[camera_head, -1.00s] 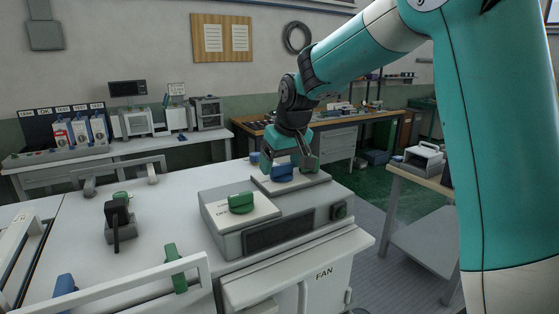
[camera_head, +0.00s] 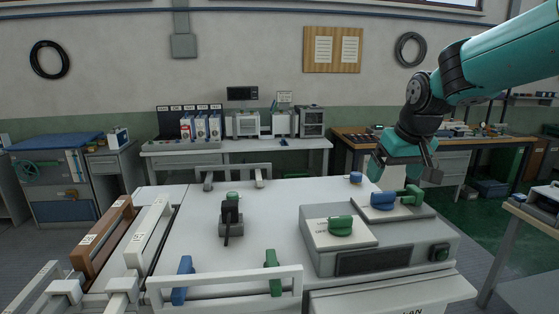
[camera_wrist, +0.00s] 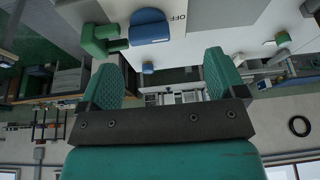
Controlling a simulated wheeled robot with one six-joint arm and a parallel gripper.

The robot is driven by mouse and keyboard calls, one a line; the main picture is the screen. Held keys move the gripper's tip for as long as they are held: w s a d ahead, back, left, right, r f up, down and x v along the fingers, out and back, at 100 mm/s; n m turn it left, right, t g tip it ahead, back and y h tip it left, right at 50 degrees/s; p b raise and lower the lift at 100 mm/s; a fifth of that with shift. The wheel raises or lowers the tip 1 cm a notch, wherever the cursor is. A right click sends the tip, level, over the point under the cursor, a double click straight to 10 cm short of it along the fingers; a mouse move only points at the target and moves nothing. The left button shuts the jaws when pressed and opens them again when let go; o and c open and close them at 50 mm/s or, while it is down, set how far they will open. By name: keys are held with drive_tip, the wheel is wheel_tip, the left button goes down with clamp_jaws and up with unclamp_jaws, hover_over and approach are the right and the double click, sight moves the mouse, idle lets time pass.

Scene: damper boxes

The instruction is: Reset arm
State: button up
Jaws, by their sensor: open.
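My gripper (camera_head: 404,174) is open and empty at the right of the head view, just above and behind the blue knob (camera_head: 383,200). The wrist view shows its two teal fingertips spread apart (camera_wrist: 163,72) with nothing between them. The blue knob (camera_wrist: 150,27) and a green knob (camera_wrist: 101,40) appear beyond the fingers there, apart from them. In the head view this green knob (camera_head: 413,195) stands right of the blue knob. Another green knob (camera_head: 340,225) sits on the front plate of the grey damper box (camera_head: 440,235).
The white cabinet top (camera_head: 270,215) carries a black lever (camera_head: 231,218), a blue handle (camera_head: 183,280), a green handle (camera_head: 272,272) and white rails. A wooden workbench (camera_head: 360,140) stands behind my arm. Green floor (camera_head: 470,230) is clear at right.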

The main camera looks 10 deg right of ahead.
drive_tip(key=s+a+f+n+g+y+b, duration=0.1)
drive_tip(key=s+a+f+n+b, duration=0.1)
drive_tip(key=s+a, duration=0.3)
drive_tip(key=s+a+f+n+g+y+b, duration=0.1)
drive_tip(key=s+a+f, duration=0.4)
drive_tip(key=s, duration=0.9)
drive_tip(key=s+a+f+n+g+y+b, duration=0.1)
drive_tip(key=s+a+f+n+g+b, duration=0.1)
drive_tip(key=s+a, duration=0.4)
drive_tip(key=s+f+n+b, duration=0.1)
drive_tip(key=s, duration=0.3)
drive_tip(key=shift+a+f+n+y, duration=0.2)
drive_tip(key=shift+f+n+y, duration=0.1)
drive_tip(key=shift+f+y, duration=0.1)
